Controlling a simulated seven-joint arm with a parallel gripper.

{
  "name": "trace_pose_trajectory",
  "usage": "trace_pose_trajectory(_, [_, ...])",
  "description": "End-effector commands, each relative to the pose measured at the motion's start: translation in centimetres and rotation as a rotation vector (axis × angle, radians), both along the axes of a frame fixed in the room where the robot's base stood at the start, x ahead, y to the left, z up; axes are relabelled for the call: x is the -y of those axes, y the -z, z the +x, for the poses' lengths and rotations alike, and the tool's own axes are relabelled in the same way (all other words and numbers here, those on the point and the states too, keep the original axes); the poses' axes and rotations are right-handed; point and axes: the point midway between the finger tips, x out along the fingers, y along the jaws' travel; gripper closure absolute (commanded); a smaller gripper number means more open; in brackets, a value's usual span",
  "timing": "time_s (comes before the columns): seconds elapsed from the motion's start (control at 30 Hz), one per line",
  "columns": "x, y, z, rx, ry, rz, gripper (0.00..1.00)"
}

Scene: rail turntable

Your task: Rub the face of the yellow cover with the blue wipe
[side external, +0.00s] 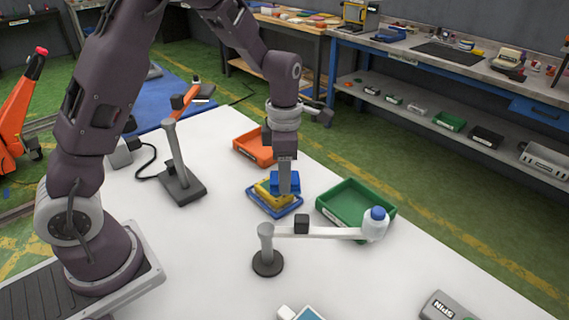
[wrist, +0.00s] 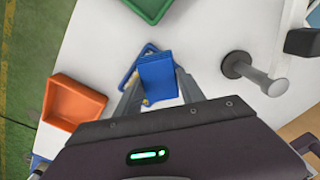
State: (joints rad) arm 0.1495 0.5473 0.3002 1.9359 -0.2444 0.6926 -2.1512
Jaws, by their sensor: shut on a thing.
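The blue wipe (side external: 285,182) is a small blue block held between the fingers of my gripper (side external: 286,188). It also shows in the wrist view (wrist: 158,77) between the two grey fingers. The yellow cover (side external: 268,190) lies under and beside the wipe, on a blue tray (side external: 277,209) on the white table. In the side view the wipe sits at or just over the cover's top; I cannot tell whether they touch. In the wrist view the wipe and fingers hide nearly all of the cover.
An orange bin (side external: 243,148) stands behind the blue tray and a green bin (side external: 342,196) to its right. A stand with a white arm and blue-capped end (side external: 375,224) reaches in front of the green bin. A grey post (side external: 177,155) stands left.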

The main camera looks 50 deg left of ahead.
Motion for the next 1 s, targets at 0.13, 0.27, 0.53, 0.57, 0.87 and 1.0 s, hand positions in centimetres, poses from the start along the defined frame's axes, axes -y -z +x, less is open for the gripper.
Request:
trace_pose_trajectory(0.13, [0.0,1.4,0.0,-0.001,-0.001,0.0,0.86])
trace_pose_trajectory(0.27, [0.0,2.7,-0.1,-0.003,0.0,-0.001,0.86])
trace_pose_trajectory(0.53, [-2.4,2.9,0.1,0.001,-0.001,0.0,0.86])
trace_pose_trajectory(0.57, [-2.6,2.9,0.0,0.001,0.0,0.0,0.86])
trace_pose_trajectory(0.87, [-5.4,2.3,0.0,0.001,-0.002,0.0,0.86])
trace_pose_trajectory(1.0, [-6.6,2.0,0.0,0.001,-0.002,0.001,0.86])
